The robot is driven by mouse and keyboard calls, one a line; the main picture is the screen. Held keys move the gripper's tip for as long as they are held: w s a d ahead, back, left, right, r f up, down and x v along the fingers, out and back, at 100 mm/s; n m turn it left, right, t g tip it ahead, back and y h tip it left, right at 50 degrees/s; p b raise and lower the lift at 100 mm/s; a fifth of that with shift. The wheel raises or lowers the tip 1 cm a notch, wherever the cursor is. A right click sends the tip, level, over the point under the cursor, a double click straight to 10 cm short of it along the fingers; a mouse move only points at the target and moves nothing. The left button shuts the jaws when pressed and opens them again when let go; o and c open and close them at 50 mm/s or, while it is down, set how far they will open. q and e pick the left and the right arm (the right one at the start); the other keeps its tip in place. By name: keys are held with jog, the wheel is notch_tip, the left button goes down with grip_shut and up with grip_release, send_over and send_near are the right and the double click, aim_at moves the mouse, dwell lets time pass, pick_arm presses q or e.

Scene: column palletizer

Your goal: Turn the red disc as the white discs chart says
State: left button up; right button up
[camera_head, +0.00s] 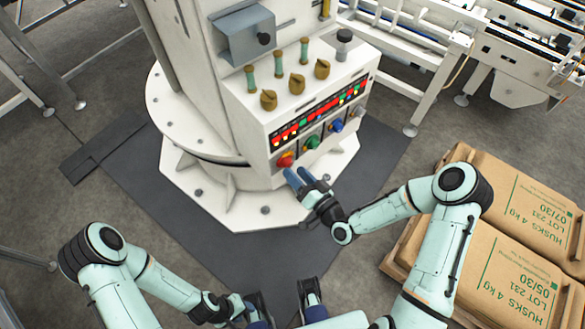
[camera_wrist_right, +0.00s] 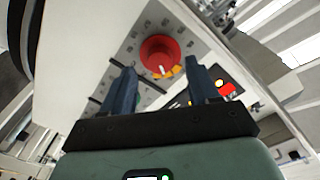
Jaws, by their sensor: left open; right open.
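The red disc (camera_head: 285,160) is a knob at the lower left of the machine's front panel, in a row with a green disc (camera_head: 311,143), a blue disc (camera_head: 337,126) and a pale grey disc (camera_head: 359,111). In the right wrist view the red disc (camera_wrist_right: 160,52) shows a pale pointer mark at its lower edge and small marks around it. My right gripper (camera_head: 298,176) is open just in front of it, with its fingers (camera_wrist_right: 160,76) apart and nothing between them. My left gripper (camera_head: 246,308) is open, low in the head view, away from the panel. I cannot make out a white discs chart.
Brown knobs (camera_head: 297,84) and green-topped handles (camera_head: 278,64) stand on the ledge above. Sacks (camera_head: 520,205) lie on a pallet at right.

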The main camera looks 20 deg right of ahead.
jog(key=v, duration=1)
jog(key=shift+s, duration=0.25)
jog(key=s+a+f+g+h+p, duration=0.1)
jog(key=s+a+f+g+p, duration=0.1)
jog(key=s+f+g+p, duration=0.25)
jog(key=s+a+f+g+h+p, duration=0.1)
jog(key=s+a+f+g, duration=0.2)
jog(key=f+g, duration=0.4)
pick_arm(q)
notch_tip(320, 180, up, 8)
jog(key=w+p, duration=0.2)
jog(key=shift+w, duration=0.15)
pick_arm(e)
jog(key=s+f+g, duration=0.1)
jog(key=s+g, duration=0.2)
jog(key=s, duration=0.2)
jog(key=s+f+g+h, duration=0.1)
jog(key=s+f+g, duration=0.1)
jog(key=s, duration=0.3)
jog(key=shift+s+d+f+g, duration=0.15)
jog(key=shift+d+f+g, duration=0.1)
jog(key=shift+g, duration=0.2)
